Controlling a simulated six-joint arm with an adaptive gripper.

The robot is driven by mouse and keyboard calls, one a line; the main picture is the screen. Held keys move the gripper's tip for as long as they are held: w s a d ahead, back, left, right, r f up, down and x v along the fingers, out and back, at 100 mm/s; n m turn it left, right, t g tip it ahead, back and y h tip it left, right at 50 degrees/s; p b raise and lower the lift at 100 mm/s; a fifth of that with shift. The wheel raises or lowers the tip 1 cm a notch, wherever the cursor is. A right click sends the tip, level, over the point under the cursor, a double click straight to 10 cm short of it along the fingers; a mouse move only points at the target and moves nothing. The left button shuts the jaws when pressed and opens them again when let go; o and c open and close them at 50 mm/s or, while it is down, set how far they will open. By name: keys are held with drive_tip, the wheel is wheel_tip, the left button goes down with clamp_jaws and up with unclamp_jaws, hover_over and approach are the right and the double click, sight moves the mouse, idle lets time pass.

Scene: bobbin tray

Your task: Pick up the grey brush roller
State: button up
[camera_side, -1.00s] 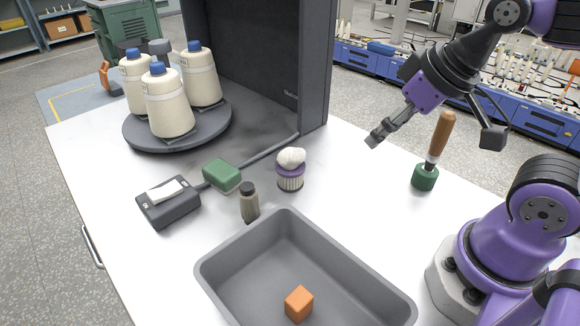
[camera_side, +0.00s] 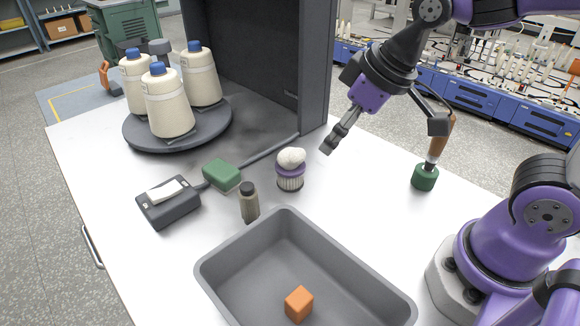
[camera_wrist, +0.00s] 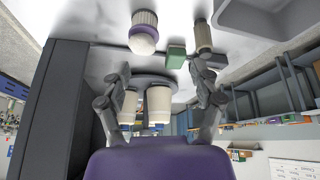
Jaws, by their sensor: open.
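The thing that best fits the grey brush roller is a ribbed grey-white cylinder (camera_side: 290,181) with a purple band, upright on the table, with a white lump (camera_side: 291,158) on top. I cannot tell for sure that it is the roller. It shows at the top of the wrist view (camera_wrist: 144,18), its white lump towards me. My gripper (camera_side: 328,146) is above the table, to the right of the cylinder and apart from it. In the wrist view my gripper (camera_wrist: 160,75) has its fingers spread wide, with nothing held between them.
A small dark-capped bottle (camera_side: 250,205), a green block (camera_side: 221,176) and a dark device (camera_side: 168,206) stand to the left. A grey tray (camera_side: 238,254) holds an orange cube (camera_side: 299,304). Yarn cones (camera_side: 168,105) stand behind. A wood-handled green tool (camera_side: 425,178) stands right.

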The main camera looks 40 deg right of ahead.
sight(251, 208)
drive_tip(key=w+a+f+n, duration=0.1)
drive_tip(key=w+a+f, duration=0.1)
drive_tip(key=a+f, duration=0.1)
drive_tip(key=w+a+f+n+g+y, duration=0.1)
drive_tip(key=w+a+f, duration=0.2)
drive_tip(key=f, duration=0.1)
drive_tip(key=w+a+f+n, duration=0.2)
drive_tip(key=a+f, duration=0.1)
drive_tip(key=shift+w+a+f, duration=0.25)
drive_tip(key=shift+a+f, duration=0.1)
drive_tip(key=shift+y, duration=0.3)
drive_tip(key=shift+x, duration=2.75)
drive_tip(key=shift+s+a, duration=0.1)
clamp_jaws()
